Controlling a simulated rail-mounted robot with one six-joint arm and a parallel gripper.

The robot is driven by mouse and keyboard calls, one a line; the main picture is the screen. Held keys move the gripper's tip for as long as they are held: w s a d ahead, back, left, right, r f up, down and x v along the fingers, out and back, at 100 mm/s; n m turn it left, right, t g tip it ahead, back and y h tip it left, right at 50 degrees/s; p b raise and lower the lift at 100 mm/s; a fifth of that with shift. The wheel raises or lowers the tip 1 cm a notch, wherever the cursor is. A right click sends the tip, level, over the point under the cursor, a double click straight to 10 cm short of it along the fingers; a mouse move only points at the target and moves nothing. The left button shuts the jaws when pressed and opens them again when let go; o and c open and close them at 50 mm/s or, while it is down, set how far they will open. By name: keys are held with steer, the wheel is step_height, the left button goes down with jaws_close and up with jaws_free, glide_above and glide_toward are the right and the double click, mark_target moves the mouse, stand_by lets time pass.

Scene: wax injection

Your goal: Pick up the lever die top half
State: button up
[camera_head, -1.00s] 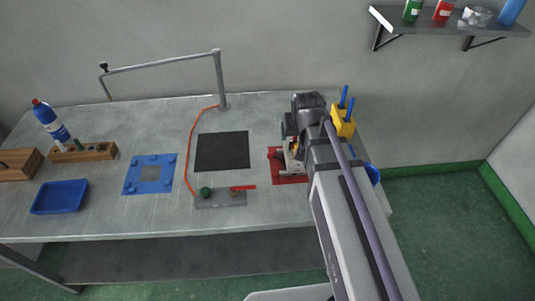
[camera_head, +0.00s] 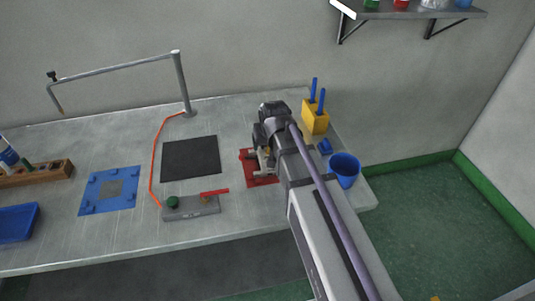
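My arm reaches down to a red plate (camera_head: 259,180) on the right part of the table. My gripper (camera_head: 263,166) is over this plate, mostly hidden behind my own wrist, and its fingers cannot be clearly made out. Small pale metallic parts show at the plate beside the wrist; I cannot tell which are die parts and which are gripper. The lever die top half cannot be identified with certainty. A grey block (camera_head: 190,208) with a green knob and a red lever lies at the table's front edge, apart from my gripper.
A black mat (camera_head: 190,158) and a blue plate with pegs (camera_head: 109,191) lie left. A yellow holder (camera_head: 315,122) with blue-handled tools and a blue cup (camera_head: 344,170) stand right. An orange hose runs from a metal post (camera_head: 183,83). A blue tray (camera_head: 17,223) is far left.

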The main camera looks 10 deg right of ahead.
jaws_close()
stand_by(0.6)
steer(key=shift+r, duration=0.2)
step_height(320, 180, up, 10)
steer(key=p, duration=1)
steer(key=shift+f, duration=0.15)
